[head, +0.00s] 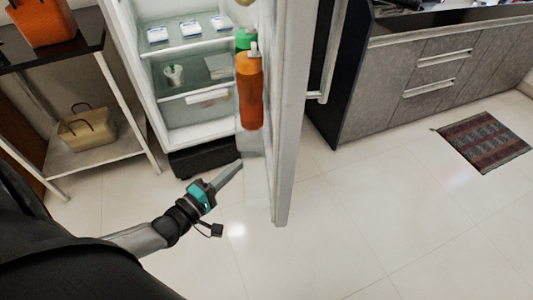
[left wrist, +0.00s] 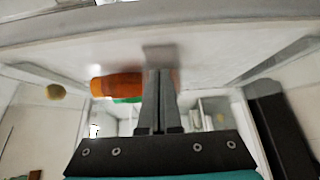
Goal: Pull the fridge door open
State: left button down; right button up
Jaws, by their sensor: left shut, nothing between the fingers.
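The fridge door (head: 290,130) stands open, swung well out from the fridge body (head: 190,85), and its edge faces me. A long handle (head: 332,55) is on its outer side, at the right. My left gripper (head: 240,164) is shut and empty, on the inner side of the door below the door bottles. In the left wrist view, the closed fingers (left wrist: 160,72) point at the inner face of the door (left wrist: 200,45); whether they touch it I cannot tell. My right gripper is not in view.
An orange bottle (head: 250,90) and a green bottle (head: 244,40) stand in the door. The fridge shelves hold small packs and a cup (head: 174,74). A rack (head: 130,95) with bags is at left. Grey cabinets (head: 430,75) and a rug (head: 484,141) are at right. The front floor is clear.

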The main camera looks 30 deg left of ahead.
aim_at(295, 156)
pick_arm(q)
jog(key=w+b, duration=0.1)
jog(key=w, duration=0.2)
jog(key=w+d+b, duration=0.1)
jog(key=w, duration=0.2)
jog(key=shift+w+d+f, duration=0.1)
jog(key=shift+w+d, duration=0.1)
jog(key=shift+w, duration=0.2)
jog(key=shift+w+d, duration=0.3)
jog(key=shift+d, duration=0.25)
jog(key=shift+w+d, duration=0.3)
jog(key=shift+d, duration=0.25)
jog(key=shift+w+d, duration=0.3)
jog(key=shift+d, duration=0.2)
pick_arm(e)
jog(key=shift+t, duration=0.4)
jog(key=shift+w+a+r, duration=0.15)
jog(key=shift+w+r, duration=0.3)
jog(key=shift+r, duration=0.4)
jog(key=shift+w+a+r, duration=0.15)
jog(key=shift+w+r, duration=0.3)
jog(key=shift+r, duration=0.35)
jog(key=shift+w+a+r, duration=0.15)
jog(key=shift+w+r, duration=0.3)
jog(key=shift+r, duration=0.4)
